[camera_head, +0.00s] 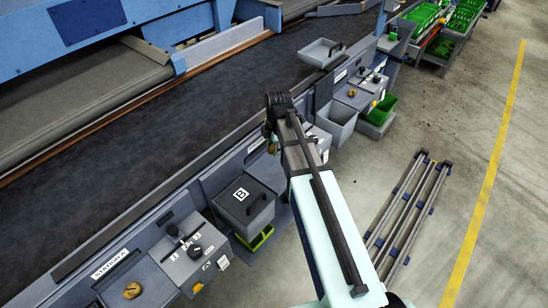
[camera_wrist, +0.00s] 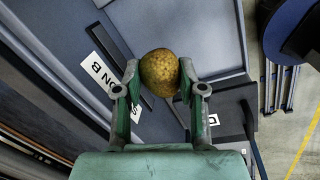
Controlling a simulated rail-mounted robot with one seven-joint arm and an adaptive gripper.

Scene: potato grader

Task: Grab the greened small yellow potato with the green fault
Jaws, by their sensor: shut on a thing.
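In the wrist view, my gripper (camera_wrist: 160,78) is shut on a small yellow-brown, speckled potato (camera_wrist: 160,70), one finger on each side of it. It is held at the fingertips above a blue-grey station panel. Its visible side looks dull yellow with darker specks; I cannot make out a distinct green patch. In the head view my gripper is mostly hidden behind my arm, beside the conveyor's edge; a small yellowish shape (camera_head: 272,147) shows there, likely the held potato.
The dark conveyor belt (camera_head: 130,120) runs along the left. Other potatoes lie on the station panels, one at the bottom left (camera_head: 132,290) and one further back (camera_head: 352,92). A metal frame (camera_head: 408,205) lies on the floor.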

